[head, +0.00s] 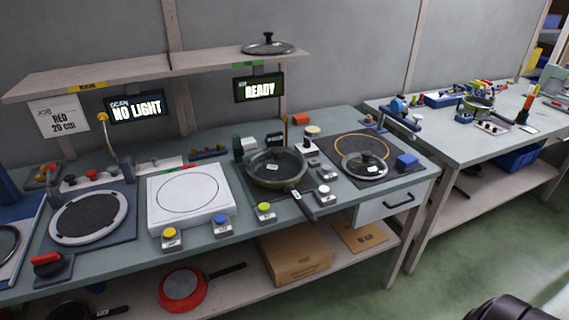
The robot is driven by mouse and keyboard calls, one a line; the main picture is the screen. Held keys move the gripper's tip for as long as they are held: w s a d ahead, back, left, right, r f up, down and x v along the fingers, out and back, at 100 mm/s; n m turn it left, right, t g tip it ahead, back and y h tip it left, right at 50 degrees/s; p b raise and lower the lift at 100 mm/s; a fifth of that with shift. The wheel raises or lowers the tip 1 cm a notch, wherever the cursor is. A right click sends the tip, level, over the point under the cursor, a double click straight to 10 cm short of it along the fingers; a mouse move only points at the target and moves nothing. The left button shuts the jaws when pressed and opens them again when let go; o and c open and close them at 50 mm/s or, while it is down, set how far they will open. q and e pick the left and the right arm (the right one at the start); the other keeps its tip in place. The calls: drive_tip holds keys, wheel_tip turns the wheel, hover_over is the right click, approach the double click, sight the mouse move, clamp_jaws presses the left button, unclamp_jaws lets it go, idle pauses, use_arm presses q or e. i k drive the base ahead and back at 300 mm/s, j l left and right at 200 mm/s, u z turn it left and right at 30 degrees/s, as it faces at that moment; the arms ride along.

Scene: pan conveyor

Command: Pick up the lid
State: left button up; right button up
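One glass lid (364,165) with a black knob lies on a dark mat on the right part of the near workbench. A second lid (268,46) with a black knob rests on the wall shelf (200,68). The two lids are apart from each other. A dark pan with a green rim (277,169) sits left of the bench lid, its handle pointing to the front right. Neither gripper can be made out in the head view.
A white square plate (188,195) and a round dark plate (88,217) stand farther left. Small coloured buttons line the front. A red pan (183,288) and a cardboard box (295,255) sit below. A second bench (450,148) stands right.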

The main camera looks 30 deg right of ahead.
sight(272, 165)
drive_tip(key=z, duration=1)
drive_tip(key=i+l+u, duration=0.1)
